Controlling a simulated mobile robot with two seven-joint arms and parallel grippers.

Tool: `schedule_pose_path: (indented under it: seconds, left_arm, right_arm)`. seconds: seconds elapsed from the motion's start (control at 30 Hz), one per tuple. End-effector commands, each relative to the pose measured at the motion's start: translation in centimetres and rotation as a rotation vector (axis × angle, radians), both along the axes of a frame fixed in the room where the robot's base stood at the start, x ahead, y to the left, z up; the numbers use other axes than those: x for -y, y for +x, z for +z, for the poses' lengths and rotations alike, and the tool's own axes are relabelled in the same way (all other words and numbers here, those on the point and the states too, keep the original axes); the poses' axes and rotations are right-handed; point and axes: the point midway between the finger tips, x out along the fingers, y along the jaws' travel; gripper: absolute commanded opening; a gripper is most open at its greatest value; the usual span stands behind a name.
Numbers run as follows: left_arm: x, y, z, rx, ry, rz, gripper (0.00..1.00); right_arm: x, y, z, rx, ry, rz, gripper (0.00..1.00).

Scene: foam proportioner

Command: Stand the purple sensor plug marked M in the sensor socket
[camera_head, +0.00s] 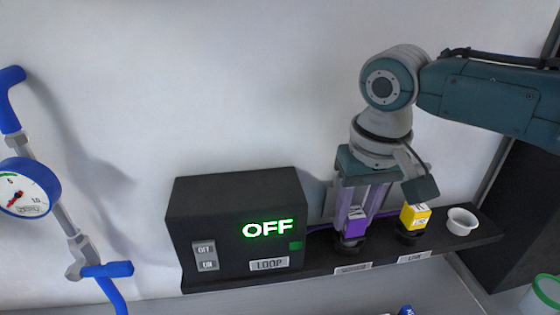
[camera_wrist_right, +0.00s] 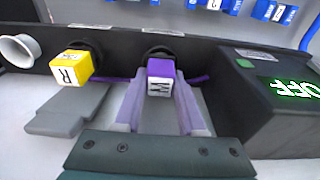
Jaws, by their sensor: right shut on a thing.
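The purple sensor plug (camera_head: 355,226) shows a letter on its top face; in the right wrist view the purple plug (camera_wrist_right: 160,82) reads M. It is upright at the black sensor socket (camera_head: 350,246) on the dark shelf, above the SENSOR label. Whether it is fully seated I cannot tell. My right gripper (camera_head: 354,214) points down from above, its two pale fingers shut on the purple plug, one on each side. The fingers hide part of the plug's sides. My left gripper is not in view.
A yellow plug (camera_head: 413,217) marked R stands in the LINE socket (camera_head: 409,238), close to my right gripper. A black box (camera_head: 236,215) with a green OFF display stands left. A blue gauge (camera_head: 28,188) and pipe are far left.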

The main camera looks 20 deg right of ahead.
Motion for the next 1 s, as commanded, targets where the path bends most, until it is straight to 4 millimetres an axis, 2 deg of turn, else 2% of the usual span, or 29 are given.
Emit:
schedule_pose_path:
  seconds: [0.07,0.1,0.33,0.57,0.67,0.77,1.0]
  left_arm:
    - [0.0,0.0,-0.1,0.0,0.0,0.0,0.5]
    - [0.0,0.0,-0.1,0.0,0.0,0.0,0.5]
    - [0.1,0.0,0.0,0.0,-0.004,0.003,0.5]
    - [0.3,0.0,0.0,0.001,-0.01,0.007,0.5]
    - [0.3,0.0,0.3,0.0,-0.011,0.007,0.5]
    - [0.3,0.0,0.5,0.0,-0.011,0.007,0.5]
    - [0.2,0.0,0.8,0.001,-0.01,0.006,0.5]
  right_arm:
    - [0.0,0.0,-0.3,0.0,0.0,0.0,0.0]
    - [0.0,0.0,-0.2,0.0,0.0,0.0,0.44]
    - [0.0,0.0,-0.2,0.0,0.0,0.0,0.69]
    - [0.0,0.0,-0.1,0.001,0.001,0.0,0.69]
    - [0.0,0.1,0.6,0.003,0.0,0.0,0.69]
    - [0.0,0.0,1.9,0.004,0.001,0.0,0.69]
    - [-0.1,-0.7,7.4,0.006,-0.001,0.001,0.69]
